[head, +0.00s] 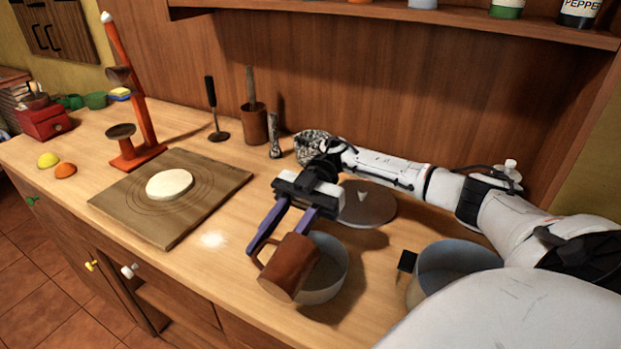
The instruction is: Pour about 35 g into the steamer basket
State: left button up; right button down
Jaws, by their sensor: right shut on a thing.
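My right gripper (278,240) reaches in from the right with two purple fingers, shut on a brown mug (290,266). The mug is tilted, its handle to the left, and covers the left part of a round pale grey bowl-like vessel (333,278) on the counter. That vessel may be the steamer basket; I cannot be sure. The mug's contents and the inside of the vessel under it are hidden, and no falling stream shows. My left gripper is not in view.
A grey pot (455,258) with a black handle stands at right, partly behind my arm. A grey disc (367,204) lies behind the vessel. A wooden board (210,178) with pale dough (170,184) lies left. White powder (213,240) marks the counter. An orange stand (143,120) rises beyond.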

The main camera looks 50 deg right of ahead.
jog(key=shift+d, duration=0.1)
jog(key=shift+w+d+r+g+y, duration=0.1)
jog(key=shift+d+r+g+y, duration=0.15)
jog(key=shift+r+y, duration=0.65)
jog(key=shift+w+d+r+g+y, duration=0.1)
jog(key=shift+d+r+g+y, duration=0.15)
jog(key=shift+r+y, duration=0.65)
dwell(2.8)
jog(key=shift+d+r+y+p, duration=0.15)
jog(key=shift+r+y, duration=0.25)
jog(key=shift+r, duration=0.4)
jog(key=shift+d+r+y+p, duration=0.15)
jog(key=shift+r+y, duration=0.25)
jog(key=shift+r, duration=0.4)
dwell(1.1)
